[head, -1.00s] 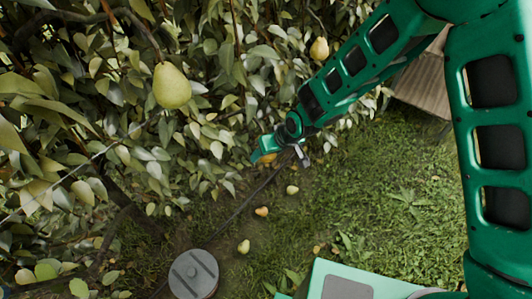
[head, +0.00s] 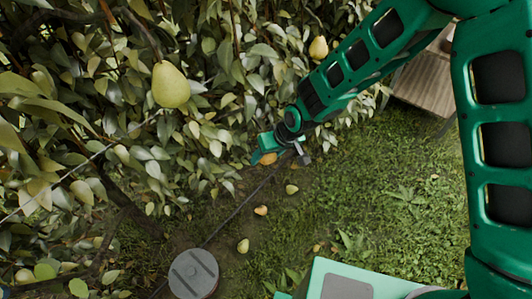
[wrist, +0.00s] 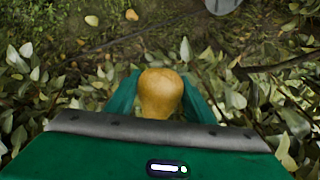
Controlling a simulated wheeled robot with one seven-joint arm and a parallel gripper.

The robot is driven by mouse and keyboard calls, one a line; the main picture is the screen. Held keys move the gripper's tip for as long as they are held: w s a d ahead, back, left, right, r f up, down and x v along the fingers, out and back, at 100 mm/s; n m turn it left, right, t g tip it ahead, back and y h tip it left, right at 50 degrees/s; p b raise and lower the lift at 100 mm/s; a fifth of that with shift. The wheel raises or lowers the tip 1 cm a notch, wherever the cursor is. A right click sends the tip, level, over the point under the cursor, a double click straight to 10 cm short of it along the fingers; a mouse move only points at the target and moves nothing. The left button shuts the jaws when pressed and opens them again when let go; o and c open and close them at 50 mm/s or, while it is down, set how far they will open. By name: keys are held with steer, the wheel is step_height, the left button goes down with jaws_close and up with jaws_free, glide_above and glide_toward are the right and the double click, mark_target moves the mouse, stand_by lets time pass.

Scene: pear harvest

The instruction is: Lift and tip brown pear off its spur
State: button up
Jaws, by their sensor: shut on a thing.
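The brown pear (wrist: 160,92) sits between the two green fingers of my gripper (wrist: 158,98) in the wrist view, with a finger against each side. Its rounded end shows; its lower part is hidden behind the gripper body, and I cannot see its stem or spur. In the head view my gripper (head: 264,152) is at the edge of the foliage, with a small orange-brown part of the pear (head: 268,158) showing beside it.
A large green-yellow pear (head: 171,85) hangs at upper left, and another pear (head: 318,48) hangs near my arm. Fallen pears (head: 243,246) lie on the grass. A grey round lid (head: 193,274) stands at the bottom. A wooden crate (head: 425,80) is at upper right.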

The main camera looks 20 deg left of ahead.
steer(key=shift+s+d+f, duration=0.2)
steer(key=shift+s+d, duration=0.35)
steer(key=shift+s, duration=0.3)
steer(key=shift+s+d+f, duration=0.2)
steer(key=shift+s+d, duration=0.3)
steer(key=shift+s, duration=0.35)
steer(key=s+d, duration=0.5)
steer(key=s, duration=0.2)
steer(key=shift+s, duration=0.3)
